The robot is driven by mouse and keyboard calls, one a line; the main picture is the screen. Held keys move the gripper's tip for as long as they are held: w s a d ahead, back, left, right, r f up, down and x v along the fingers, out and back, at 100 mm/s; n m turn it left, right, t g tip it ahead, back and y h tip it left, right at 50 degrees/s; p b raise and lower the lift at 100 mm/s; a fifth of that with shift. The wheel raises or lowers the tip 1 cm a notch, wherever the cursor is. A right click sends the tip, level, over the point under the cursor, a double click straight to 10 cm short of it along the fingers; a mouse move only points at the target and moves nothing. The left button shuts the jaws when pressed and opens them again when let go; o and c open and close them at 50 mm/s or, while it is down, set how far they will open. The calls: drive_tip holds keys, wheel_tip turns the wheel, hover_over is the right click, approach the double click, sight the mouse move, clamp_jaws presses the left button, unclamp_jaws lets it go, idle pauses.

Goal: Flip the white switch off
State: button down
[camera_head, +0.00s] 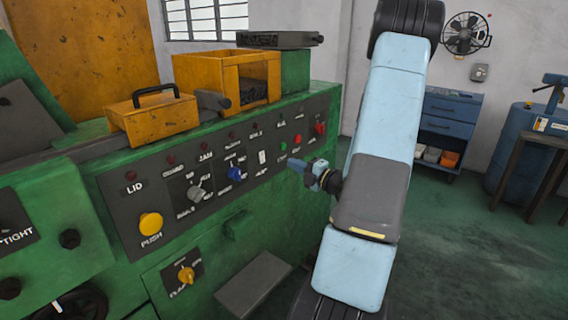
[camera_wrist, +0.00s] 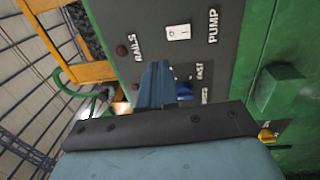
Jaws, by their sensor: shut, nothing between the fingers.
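The white switch (camera_head: 262,157) is a small rocker on the dark control panel of the green machine. In the wrist view the white switch (camera_wrist: 178,32) sits between the labels RAILS and PUMP, just beyond my fingertips. My gripper (camera_head: 296,163) is to the right of the switch in the head view, in front of the panel. In the wrist view my gripper (camera_wrist: 156,68) is shut and empty, its blue fingers pointing at the panel below the switch. The fingers look apart from the switch; the exact gap is hard to tell.
A blue knob (camera_head: 236,173) is just left of the switch and shows partly behind my fingers in the wrist view (camera_wrist: 184,90). A red control (camera_head: 320,128), a grey knob (camera_head: 195,193) and a yellow push button (camera_head: 151,224) share the panel (camera_head: 125,205). A yellow box (camera_head: 190,70) stands above.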

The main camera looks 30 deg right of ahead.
drive_tip(key=shift+v, duration=0.95)
drive_tip(key=shift+r, duration=0.2)
